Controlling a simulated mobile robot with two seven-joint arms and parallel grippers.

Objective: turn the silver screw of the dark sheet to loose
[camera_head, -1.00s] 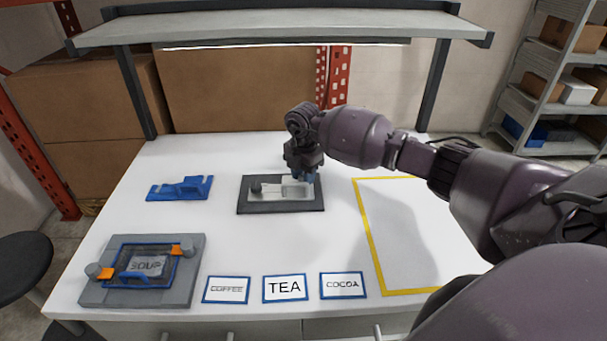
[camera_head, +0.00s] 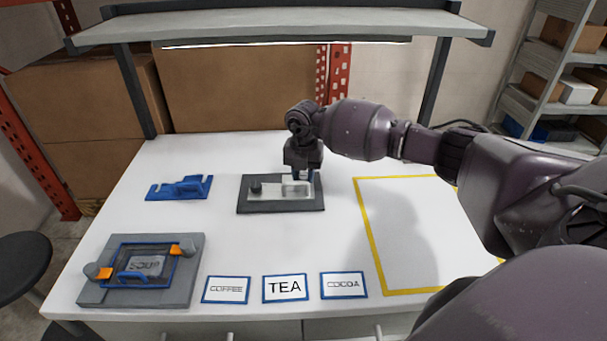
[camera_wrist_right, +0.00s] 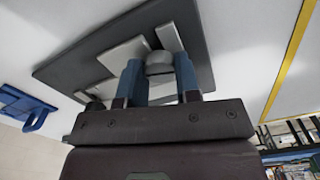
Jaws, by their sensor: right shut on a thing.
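The dark sheet (camera_head: 245,205) lies flat on the white table, with a light metal plate (camera_head: 267,189) on it and a dark knob (camera_head: 256,186) at its left end. The dark sheet also shows in the right wrist view (camera_wrist_right: 70,72). My right gripper (camera_head: 303,176) points down over the sheet's right part. In the right wrist view, its two blue fingers (camera_wrist_right: 159,72) are shut on the silver screw (camera_wrist_right: 160,62), a round grey head, one finger on each side. In the head view the gripper hides the screw. My left gripper is not in view.
A blue bracket (camera_head: 180,188) lies left of the sheet. A grey fixture (camera_head: 185,287) with orange clips and a SOUP label stands front left. COFFEE, TEA (camera_head: 285,288) and COCOA cards lie in front. A yellow-outlined area (camera_head: 400,240) on the right is empty. A shelf (camera_head: 280,27) spans above.

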